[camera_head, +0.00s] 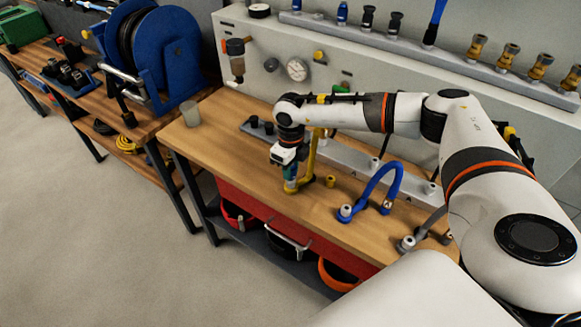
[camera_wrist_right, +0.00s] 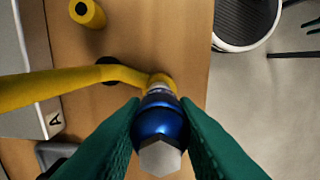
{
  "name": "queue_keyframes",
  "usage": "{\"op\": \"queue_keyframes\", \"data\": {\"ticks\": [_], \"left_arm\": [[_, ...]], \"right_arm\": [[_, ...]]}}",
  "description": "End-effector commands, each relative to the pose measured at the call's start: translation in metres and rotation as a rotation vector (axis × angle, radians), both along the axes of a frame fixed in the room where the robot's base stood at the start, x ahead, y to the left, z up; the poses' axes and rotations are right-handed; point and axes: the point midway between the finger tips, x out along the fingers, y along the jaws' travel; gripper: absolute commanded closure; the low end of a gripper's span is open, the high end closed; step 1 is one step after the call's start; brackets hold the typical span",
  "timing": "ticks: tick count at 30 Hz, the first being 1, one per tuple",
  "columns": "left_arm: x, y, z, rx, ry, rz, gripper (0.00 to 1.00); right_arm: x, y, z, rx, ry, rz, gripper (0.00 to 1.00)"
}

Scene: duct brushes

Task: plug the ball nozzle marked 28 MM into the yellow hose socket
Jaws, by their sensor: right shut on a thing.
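My right gripper (camera_head: 290,184) is over the wooden bench. In the right wrist view its green fingers (camera_wrist_right: 162,128) are shut on a blue ball nozzle (camera_wrist_right: 159,116) with a pale hexagonal end. No 28 MM mark is readable. The yellow hose (camera_wrist_right: 60,86) comes in from the left and ends at the yellow socket (camera_wrist_right: 164,80), directly beyond the nozzle. The nozzle's silver neck meets or overlaps the socket's rim; I cannot tell how deep it sits. The yellow hose also shows in the head view (camera_head: 312,153). My left gripper is not in view.
A small yellow cylinder (camera_head: 330,181) stands beside the hose. A blue hose (camera_head: 375,180) arches to the right, and a grey hose (camera_head: 425,228) lies beyond it. A rail (camera_head: 450,62) holds several nozzles at the back. A beige cup (camera_head: 190,113) stands at the bench's left end.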

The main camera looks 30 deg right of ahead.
Motion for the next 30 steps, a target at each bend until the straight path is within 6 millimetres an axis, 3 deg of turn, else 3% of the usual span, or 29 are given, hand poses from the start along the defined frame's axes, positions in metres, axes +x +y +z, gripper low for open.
{"op": "queue_keyframes", "data": {"ticks": [30], "left_arm": [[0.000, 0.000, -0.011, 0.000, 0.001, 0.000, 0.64]], "right_arm": [[0.001, 0.000, -0.014, 0.000, -0.002, 0.000, 1.00]]}}
